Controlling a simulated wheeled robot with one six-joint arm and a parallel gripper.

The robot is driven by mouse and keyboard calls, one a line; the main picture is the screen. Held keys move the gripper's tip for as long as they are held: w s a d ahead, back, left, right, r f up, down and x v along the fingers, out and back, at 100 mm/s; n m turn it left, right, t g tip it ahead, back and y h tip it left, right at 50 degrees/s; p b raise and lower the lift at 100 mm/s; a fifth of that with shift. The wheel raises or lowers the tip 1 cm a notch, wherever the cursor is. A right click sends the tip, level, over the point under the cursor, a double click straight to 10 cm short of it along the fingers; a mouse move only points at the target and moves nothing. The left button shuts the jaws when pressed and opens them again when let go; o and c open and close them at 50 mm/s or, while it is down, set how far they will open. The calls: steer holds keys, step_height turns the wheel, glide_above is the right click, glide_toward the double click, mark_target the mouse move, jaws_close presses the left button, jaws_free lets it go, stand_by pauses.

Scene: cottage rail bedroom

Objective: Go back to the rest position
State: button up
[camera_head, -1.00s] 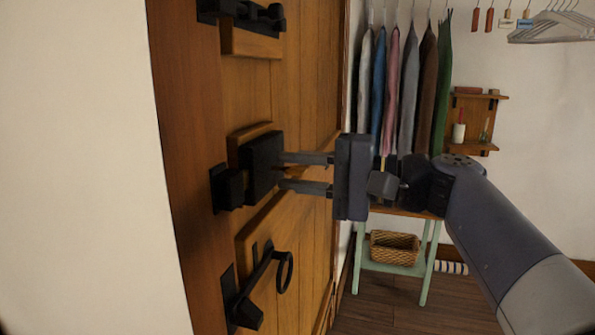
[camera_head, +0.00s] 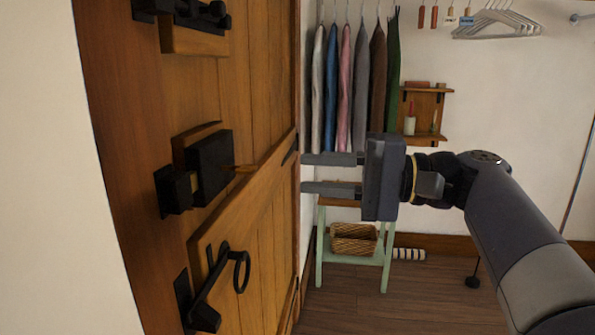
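My gripper (camera_head: 303,173) is in the middle of the view, its two fingers pointing left toward the wooden door (camera_head: 262,90). The fingers are apart with nothing between them, so it is open and empty. A black box-shaped lock (camera_head: 210,167) is on the door to the left of the fingertips, with a clear gap between. A small wooden-coloured piece sticks out from the lock's right side. My arm reaches in from the lower right.
A black ring handle (camera_head: 241,271) and an upper black bolt (camera_head: 190,14) are on the door. Behind my gripper, clothes (camera_head: 345,85) hang above a green stand (camera_head: 385,258) with a wicker basket (camera_head: 354,239). A wall shelf (camera_head: 425,115) and hangers (camera_head: 497,24) are at right. Floor at lower right is mostly clear.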

mark_target(255, 170)
steer(key=shift+d, duration=0.2)
steer(key=shift+w+a, duration=0.2)
steer(key=shift+a, duration=2.5)
steer(key=shift+w+a, duration=0.15)
steer(key=shift+a, duration=2.55)
